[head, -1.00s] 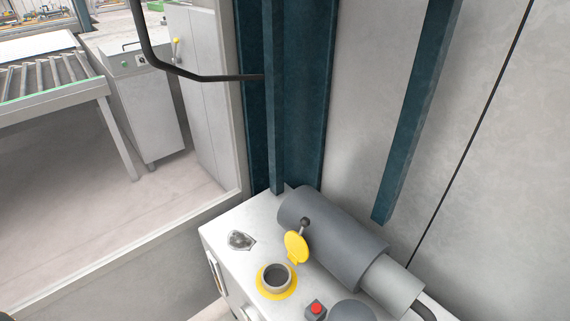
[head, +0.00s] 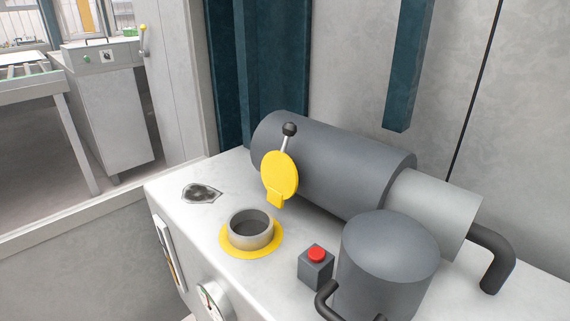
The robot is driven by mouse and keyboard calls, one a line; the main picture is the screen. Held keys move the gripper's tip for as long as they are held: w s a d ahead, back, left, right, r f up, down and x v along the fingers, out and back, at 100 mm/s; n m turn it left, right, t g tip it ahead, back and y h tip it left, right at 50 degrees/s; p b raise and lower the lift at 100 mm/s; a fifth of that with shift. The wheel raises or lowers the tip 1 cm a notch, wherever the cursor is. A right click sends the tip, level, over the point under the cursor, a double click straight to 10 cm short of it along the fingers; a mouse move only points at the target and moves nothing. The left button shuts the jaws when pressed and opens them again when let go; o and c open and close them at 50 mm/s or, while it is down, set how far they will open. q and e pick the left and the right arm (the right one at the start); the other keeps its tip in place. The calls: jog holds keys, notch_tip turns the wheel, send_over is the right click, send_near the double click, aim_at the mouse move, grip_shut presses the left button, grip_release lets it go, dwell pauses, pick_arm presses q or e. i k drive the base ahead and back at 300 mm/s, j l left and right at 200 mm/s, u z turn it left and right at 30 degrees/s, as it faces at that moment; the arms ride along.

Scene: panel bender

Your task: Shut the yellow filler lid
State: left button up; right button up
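The yellow filler lid (head: 280,175) stands open, tilted up behind the filler neck, with a short rod and a dark ball knob (head: 289,129) at its top. Its yellow hinge tab (head: 275,197) is at its lower edge. The filler neck (head: 250,228) is a grey open ring with a dark inside, set in a yellow flange (head: 237,247) on top of the white cabinet (head: 215,222). Neither of my grippers shows in the head view.
A large grey motor cylinder (head: 335,160) lies right behind the lid. A red button on a grey box (head: 316,262) and an upright grey cylinder (head: 390,250) stand to the right of the neck. A dark-stained metal piece (head: 202,194) lies to the left.

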aim_at(279, 172)
jog(key=i+j, duration=0.15)
jog(key=j, duration=0.25)
jog(key=i+j, duration=0.1)
jog(key=j, duration=0.3)
jog(key=i+j+u, duration=0.15)
jog(key=i+j, duration=0.15)
